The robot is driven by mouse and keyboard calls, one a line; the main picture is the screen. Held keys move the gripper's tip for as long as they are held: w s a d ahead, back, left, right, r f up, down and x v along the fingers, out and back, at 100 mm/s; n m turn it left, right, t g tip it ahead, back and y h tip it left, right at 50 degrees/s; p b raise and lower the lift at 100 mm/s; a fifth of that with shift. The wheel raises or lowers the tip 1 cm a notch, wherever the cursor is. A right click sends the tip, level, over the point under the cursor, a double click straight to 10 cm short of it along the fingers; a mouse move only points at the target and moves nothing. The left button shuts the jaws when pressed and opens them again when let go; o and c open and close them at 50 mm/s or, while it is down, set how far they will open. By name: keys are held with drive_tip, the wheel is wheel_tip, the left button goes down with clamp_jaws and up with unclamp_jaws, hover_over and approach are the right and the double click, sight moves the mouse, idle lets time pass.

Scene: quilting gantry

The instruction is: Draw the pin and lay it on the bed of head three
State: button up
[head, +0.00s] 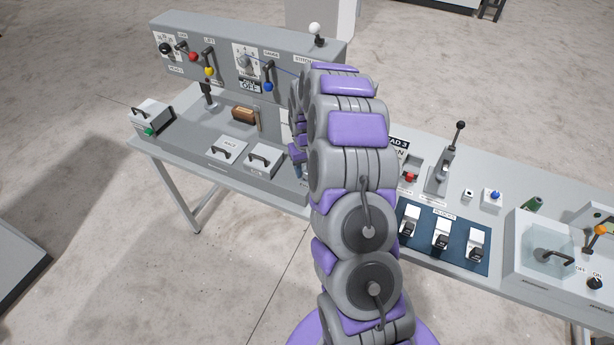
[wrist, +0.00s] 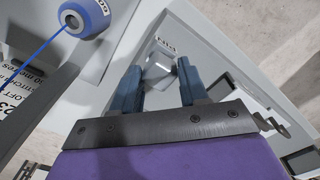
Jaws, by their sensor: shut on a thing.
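My gripper (wrist: 160,75) shows in the wrist view with its two blue-grey fingers somewhat apart. It is shut on a small pale grey piece (wrist: 158,66) between the fingertips. I cannot tell for sure whether this piece is the pin or part of it. In the head view my arm hides most of the gripper, and only a bit of blue finger (head: 297,170) shows beside the arm, over the table. I cannot make out the bed of head three.
A grey control panel (head: 225,45) with coloured levers stands at the back left. A blue knob (wrist: 84,17) with a blue cord is close to my gripper. Lidded boxes (head: 264,159) sit on the left table. A dark blue mat (head: 423,248) with black-handled pieces lies right.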

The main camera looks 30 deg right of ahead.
drive_tip(key=shift+r, duration=1.3)
